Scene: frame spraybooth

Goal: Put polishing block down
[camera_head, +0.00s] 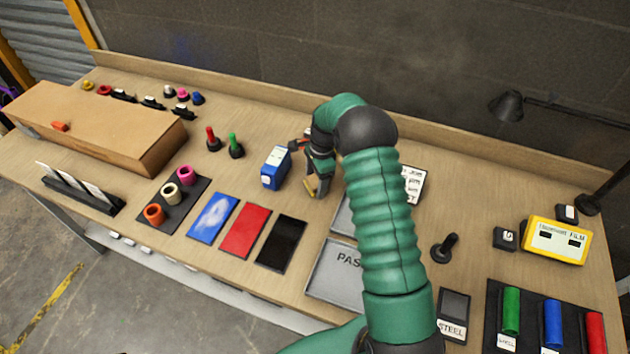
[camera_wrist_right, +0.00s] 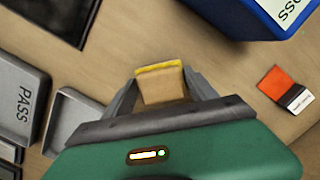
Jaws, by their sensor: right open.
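The block between my right gripper's fingers is small and tan with a yellow edge (camera_wrist_right: 162,86); I take it as the polishing block. In the head view only a small yellowish part of it (camera_head: 309,187) shows beside the fingers. My right gripper (camera_head: 317,186) points down at the tabletop, just right of a blue box (camera_head: 272,168). In the wrist view the right gripper (camera_wrist_right: 164,92) is open, with one finger on each side of the block. The block appears at table level, but its underside is hidden. My left gripper is not in view.
A grey PASS tray (camera_head: 338,276) lies in front of the right arm. Red (camera_head: 246,231) and black (camera_head: 281,243) panels lie to its left. An orange-and-white item (camera_wrist_right: 287,90) lies near the blue box (camera_wrist_right: 275,12). Bare wood surrounds the block.

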